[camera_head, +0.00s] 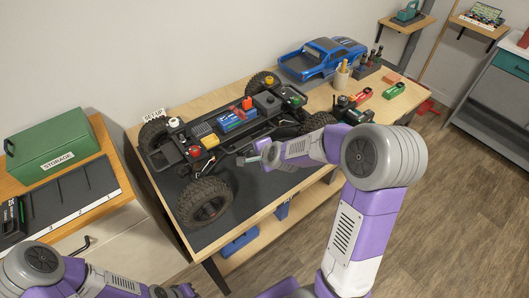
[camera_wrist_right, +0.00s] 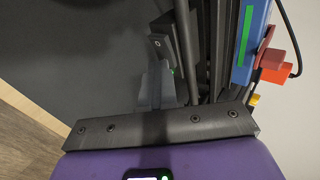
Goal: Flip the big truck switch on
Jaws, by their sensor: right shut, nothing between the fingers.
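The big truck is a black chassis (camera_head: 225,130) with large black tyres and no body on it. It stands on the dark mat (camera_head: 250,190) on the workbench. It carries a blue battery (camera_head: 238,120), which also shows in the right wrist view (camera_wrist_right: 250,40), with a red connector beside it. I cannot tell which small part is the switch. My right gripper (camera_head: 243,160) is shut and empty, at the chassis' near side between the wheels; whether it touches is unclear. Its fingers (camera_wrist_right: 160,75) point along the frame rail. My left gripper (camera_head: 185,290) is partly visible at the bottom edge.
A blue truck body (camera_head: 322,58) lies at the back of the bench. A tool holder (camera_head: 367,68), a pot (camera_head: 341,78) and green and red parts stand to the right. A green storage box (camera_head: 52,144) sits on the left table. The near mat is clear.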

